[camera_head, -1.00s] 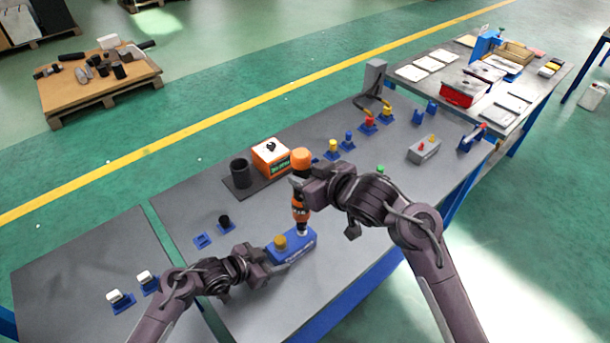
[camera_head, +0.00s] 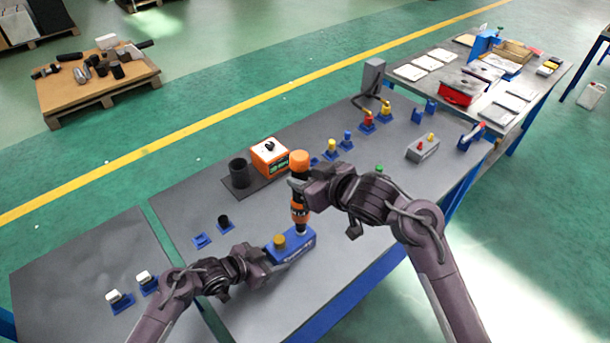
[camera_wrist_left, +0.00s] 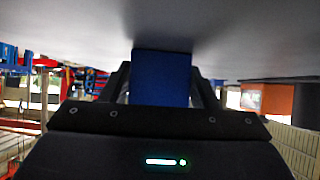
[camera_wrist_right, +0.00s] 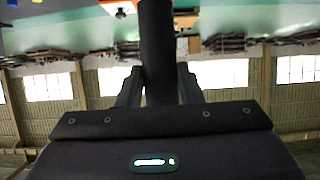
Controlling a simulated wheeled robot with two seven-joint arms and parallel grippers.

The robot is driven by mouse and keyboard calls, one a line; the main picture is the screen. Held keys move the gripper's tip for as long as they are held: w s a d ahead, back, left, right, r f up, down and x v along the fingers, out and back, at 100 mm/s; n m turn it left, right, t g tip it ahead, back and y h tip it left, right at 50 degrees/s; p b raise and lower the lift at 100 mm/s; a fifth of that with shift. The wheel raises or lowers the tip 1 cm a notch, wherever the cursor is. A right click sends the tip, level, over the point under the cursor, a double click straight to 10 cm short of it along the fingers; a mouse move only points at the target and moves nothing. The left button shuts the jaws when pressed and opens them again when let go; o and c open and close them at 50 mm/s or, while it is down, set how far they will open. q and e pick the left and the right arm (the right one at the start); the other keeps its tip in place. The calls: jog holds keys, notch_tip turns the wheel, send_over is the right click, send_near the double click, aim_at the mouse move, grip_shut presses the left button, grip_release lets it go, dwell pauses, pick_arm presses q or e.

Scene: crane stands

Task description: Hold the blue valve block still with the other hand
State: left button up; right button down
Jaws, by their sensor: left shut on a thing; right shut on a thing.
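The blue valve block (camera_head: 296,250) lies on the grey table, with a brass-coloured round part (camera_head: 279,241) on its top. My left gripper (camera_head: 266,261) is shut on the left end of the block. The left wrist view shows the block's blue end face (camera_wrist_left: 161,78) between the two fingers. My right gripper (camera_head: 304,190) is shut on an orange and black power tool (camera_head: 299,160). The tool stands upright with its lower tip at the right part of the block's top. In the right wrist view its dark body (camera_wrist_right: 157,50) is between the fingers.
An orange box (camera_head: 270,157) and a black cup (camera_head: 239,172) stand on a dark mat behind the tool. Several coloured parts on blue holders stand farther right, near a grey box with buttons (camera_head: 422,148). The table in front of the black cup is mostly clear.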

aim_at(307, 165)
jog(key=shift+f, duration=0.7)
dwell(3.6)
jog(key=shift+r, duration=2.65)
pick_arm(q)
jog(key=o, duration=1.2)
jog(key=shift+o, duration=0.2)
